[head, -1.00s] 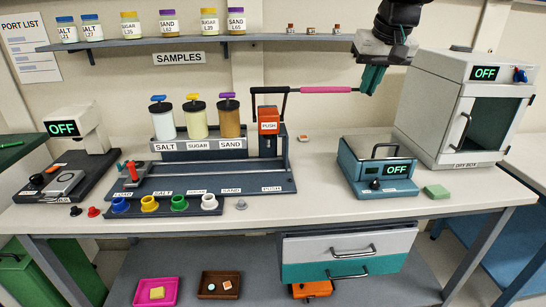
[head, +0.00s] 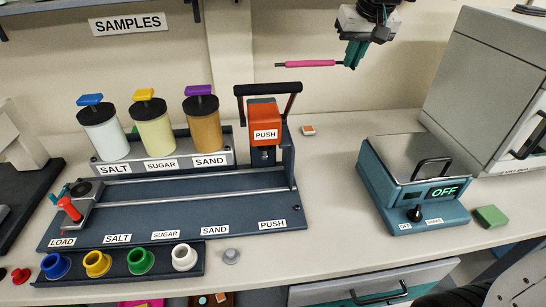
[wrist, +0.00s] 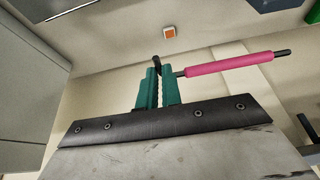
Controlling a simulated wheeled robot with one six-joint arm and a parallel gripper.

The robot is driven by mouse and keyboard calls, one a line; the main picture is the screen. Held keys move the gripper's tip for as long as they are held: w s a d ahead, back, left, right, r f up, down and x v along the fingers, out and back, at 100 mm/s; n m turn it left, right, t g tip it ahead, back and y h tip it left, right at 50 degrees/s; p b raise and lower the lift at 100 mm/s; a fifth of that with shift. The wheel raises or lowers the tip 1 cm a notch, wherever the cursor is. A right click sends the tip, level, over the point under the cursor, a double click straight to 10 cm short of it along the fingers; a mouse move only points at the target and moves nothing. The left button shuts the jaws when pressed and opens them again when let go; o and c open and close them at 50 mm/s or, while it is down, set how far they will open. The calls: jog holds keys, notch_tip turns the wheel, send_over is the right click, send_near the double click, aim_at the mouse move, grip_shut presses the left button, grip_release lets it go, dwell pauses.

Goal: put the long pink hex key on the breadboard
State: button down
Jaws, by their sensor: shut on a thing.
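The long pink hex key (head: 310,64) has a pink sleeve and dark ends. My gripper (head: 351,60) is shut on its right end and holds it roughly level in the air, above the back of the bench. In the wrist view the pink hex key (wrist: 230,64) sticks out to the right from between the green fingers (wrist: 158,88), with its dark short end showing past them. I cannot make out a breadboard for certain in these views.
The dosing station (head: 180,205) with its PUSH lever (head: 265,112) stands left of the gripper. Bare bench (head: 330,170) lies between. A small orange-and-white block (head: 308,130) sits there.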

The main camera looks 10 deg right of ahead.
aim_at(330, 159)
jog(key=f, duration=2.8)
jog(key=shift+w+f, duration=0.3)
jog(key=shift+w, duration=0.05)
jog(key=shift+f, duration=0.1)
jog(key=c, duration=1.6)
grip_release()
